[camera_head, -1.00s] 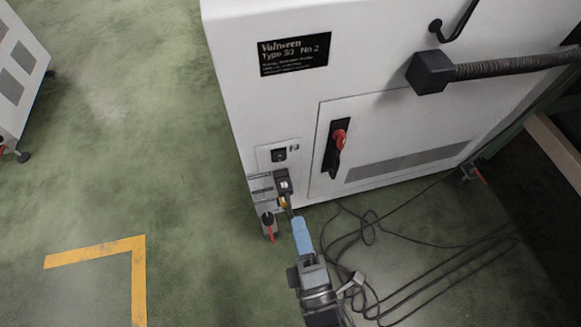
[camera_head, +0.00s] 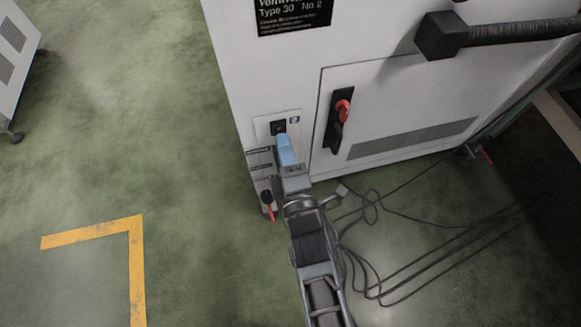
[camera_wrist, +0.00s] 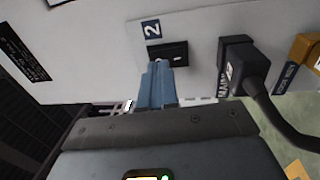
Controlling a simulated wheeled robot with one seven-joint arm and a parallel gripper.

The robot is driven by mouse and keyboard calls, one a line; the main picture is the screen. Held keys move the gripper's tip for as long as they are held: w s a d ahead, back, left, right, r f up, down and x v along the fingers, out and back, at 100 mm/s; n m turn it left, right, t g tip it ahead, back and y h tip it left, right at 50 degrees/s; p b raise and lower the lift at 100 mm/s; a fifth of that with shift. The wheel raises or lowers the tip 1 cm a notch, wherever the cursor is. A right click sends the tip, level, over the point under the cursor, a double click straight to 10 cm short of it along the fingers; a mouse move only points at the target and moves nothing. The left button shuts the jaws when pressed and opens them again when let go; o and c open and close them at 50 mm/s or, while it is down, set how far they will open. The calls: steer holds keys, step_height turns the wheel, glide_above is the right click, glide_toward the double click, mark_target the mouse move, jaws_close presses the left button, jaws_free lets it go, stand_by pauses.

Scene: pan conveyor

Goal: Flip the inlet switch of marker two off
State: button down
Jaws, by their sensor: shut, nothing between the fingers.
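The marker machine (camera_head: 222,75) is a white cabinet whose plate reads "Type 30 No 2". Its inlet switch (camera_head: 278,127) is a small black rocker low on the left of the front panel. In the wrist view the switch (camera_wrist: 178,52) sits beside a blue "2" label (camera_wrist: 152,29). My gripper (camera_head: 283,138) has its blue fingers shut and empty, just below the switch. In the wrist view the fingertips (camera_wrist: 159,64) overlap the switch's lower edge; I cannot tell if they touch it. The rocker's position is unclear.
A black plug (camera_wrist: 237,60) with a thick cable sits beside the switch. Loose cables (camera_head: 372,207) lie on the floor. A thick hose (camera_head: 520,32) leaves the cabinet upper right.

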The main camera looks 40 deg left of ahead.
steer(key=shift+x, duration=0.8)
steer(key=shift+r, duration=0.1)
